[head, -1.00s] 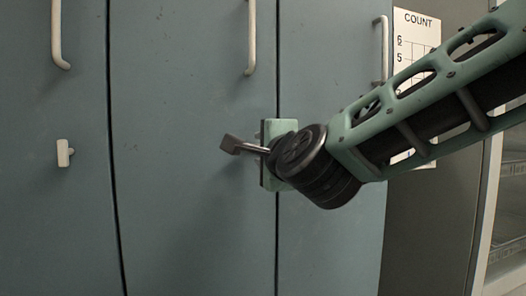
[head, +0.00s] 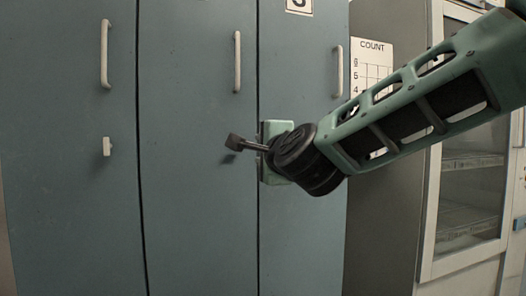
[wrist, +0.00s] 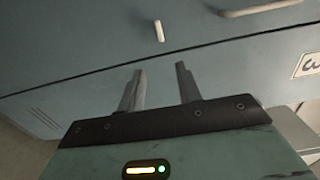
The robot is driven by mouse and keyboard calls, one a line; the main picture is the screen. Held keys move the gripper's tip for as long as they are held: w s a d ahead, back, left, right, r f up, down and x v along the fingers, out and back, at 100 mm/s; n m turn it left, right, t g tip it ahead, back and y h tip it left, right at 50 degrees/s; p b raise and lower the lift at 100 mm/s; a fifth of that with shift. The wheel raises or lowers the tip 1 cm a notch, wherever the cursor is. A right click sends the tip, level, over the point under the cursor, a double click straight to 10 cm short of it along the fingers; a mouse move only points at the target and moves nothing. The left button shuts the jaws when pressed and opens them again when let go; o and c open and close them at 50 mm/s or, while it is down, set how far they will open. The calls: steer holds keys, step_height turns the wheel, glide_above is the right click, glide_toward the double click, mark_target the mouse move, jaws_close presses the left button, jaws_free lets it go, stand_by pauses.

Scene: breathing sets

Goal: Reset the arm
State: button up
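My gripper (head: 233,143) is at the end of my green arm in the head view, in front of the blue-grey locker doors. In the wrist view my gripper (wrist: 158,85) shows two grey fingers standing apart, with nothing between them. The locker front (wrist: 80,100) lies beyond the fingertips. The head view shows the gripper from the side, and I cannot tell there how far it is from the doors.
The locker doors (head: 195,220) carry pale vertical handles (head: 105,54) and a small latch (head: 106,146). A COUNT sheet (head: 373,65) hangs to the right. A glass-fronted cabinet (head: 430,230) stands at the far right.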

steer(key=shift+s, duration=0.15)
steer(key=s+a+f+n+g+y, duration=0.25)
steer(key=s+f+n+g, duration=0.65)
steer(key=s+f+n, duration=0.45)
steer(key=s+d+f+n+g+h, duration=0.35)
steer(key=s+d+f, duration=0.4)
steer(key=s, duration=0.25)
steer(key=s+d+f+n+g+h, duration=0.3)
steer(key=s+d+f+n+g, duration=0.15)
steer(key=s+d+f, duration=0.4)
steer(key=s+r+p, duration=0.3)
steer(key=r+p, duration=3.4)
steer(key=p, duration=0.2)
steer(key=shift+a+r+n+h, duration=0.15)
steer(key=shift+a+n+h, duration=0.15)
steer(key=shift+a+n, duration=0.15)
